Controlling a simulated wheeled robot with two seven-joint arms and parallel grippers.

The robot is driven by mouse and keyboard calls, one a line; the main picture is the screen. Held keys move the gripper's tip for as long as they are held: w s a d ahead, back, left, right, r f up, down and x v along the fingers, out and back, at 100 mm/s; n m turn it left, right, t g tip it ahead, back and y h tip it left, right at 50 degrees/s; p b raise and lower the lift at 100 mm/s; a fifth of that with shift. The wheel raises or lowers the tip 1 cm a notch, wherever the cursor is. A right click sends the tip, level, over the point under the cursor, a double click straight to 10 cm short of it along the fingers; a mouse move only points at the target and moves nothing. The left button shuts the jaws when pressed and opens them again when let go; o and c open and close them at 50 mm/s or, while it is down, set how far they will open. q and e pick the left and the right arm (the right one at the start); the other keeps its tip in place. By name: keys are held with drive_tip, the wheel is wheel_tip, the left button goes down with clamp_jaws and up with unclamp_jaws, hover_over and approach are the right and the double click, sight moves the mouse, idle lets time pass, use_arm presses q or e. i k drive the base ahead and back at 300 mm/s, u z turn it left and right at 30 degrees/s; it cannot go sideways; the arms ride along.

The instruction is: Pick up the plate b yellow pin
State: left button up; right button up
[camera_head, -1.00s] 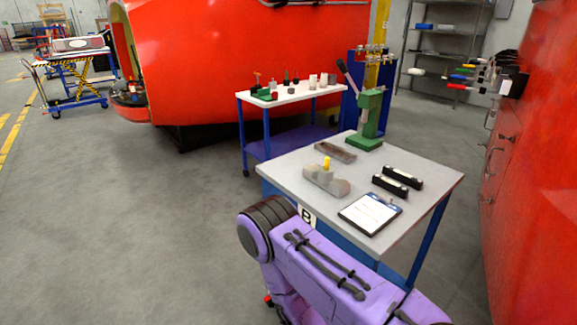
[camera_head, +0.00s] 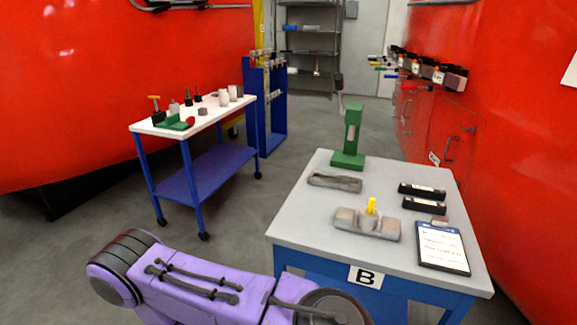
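The yellow pin (camera_head: 371,206) stands upright in a grey metal block (camera_head: 384,229) near the front of the grey-topped table (camera_head: 303,229). The table carries a "B" label (camera_head: 365,277) on its front edge. One of my purple arms crosses the lower left of the view, in front of the table. Its gripper is outside the view, and my other arm does not show. Nothing touches the pin apart from the block.
A long grey part (camera_head: 335,181), a green press (camera_head: 350,143), two black blocks (camera_head: 423,199) and a clipboard (camera_head: 442,248) share the table. A white-topped cart (camera_head: 160,129) stands at left. Red walls flank both sides. Grey floor lies between cart and table.

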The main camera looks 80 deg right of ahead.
sight(373, 201)
drive_tip(key=i, duration=1.2)
drive_tip(key=z, duration=4.3)
